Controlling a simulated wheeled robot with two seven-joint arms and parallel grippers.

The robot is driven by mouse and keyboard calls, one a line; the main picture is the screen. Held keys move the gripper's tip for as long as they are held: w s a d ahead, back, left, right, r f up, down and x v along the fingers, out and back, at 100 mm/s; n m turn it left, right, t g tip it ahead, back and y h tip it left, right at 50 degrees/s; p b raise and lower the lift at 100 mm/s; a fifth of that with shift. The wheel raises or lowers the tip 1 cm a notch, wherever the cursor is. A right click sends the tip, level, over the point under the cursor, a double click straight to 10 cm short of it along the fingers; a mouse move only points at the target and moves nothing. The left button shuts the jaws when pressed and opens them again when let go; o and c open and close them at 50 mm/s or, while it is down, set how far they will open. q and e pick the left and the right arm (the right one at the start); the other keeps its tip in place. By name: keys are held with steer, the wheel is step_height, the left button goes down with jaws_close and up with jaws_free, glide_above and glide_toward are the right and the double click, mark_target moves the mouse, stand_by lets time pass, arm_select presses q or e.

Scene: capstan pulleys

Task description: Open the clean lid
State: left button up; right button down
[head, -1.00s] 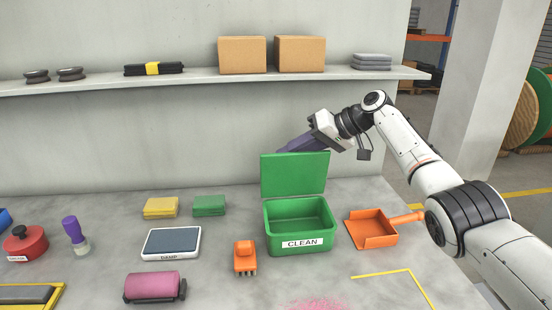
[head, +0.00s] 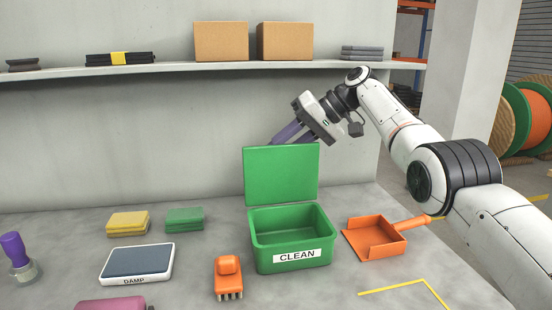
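The green bin labelled CLEAN (head: 262,243) stands on the grey bench. Its green lid (head: 280,176) stands upright at the bin's back edge, hinged open, and the bin's inside shows. My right gripper (head: 285,136) is above and behind the lid's top edge, with its fingers pointing down and left. The lid hides the fingertips, so I cannot tell whether they touch it or how far apart they are. My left gripper is not in view.
An orange dustpan (head: 374,239) lies right of the bin and an orange brush (head: 228,277) in front left. A DAMP pad (head: 138,262), yellow sponges (head: 128,222) and green sponges (head: 185,218) lie left. A shelf with boxes (head: 221,41) runs above.

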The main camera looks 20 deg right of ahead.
steer(key=shift+w+d+f, duration=0.1)
steer(key=shift+d+f, duration=0.1)
steer(key=shift+d, duration=0.05)
steer(key=c, duration=1.5)
jaws_free()
steer(key=shift+d, duration=0.1)
steer(key=shift+r, duration=0.1)
steer(key=p+v, duration=0.2)
steer(key=v, duration=0.8)
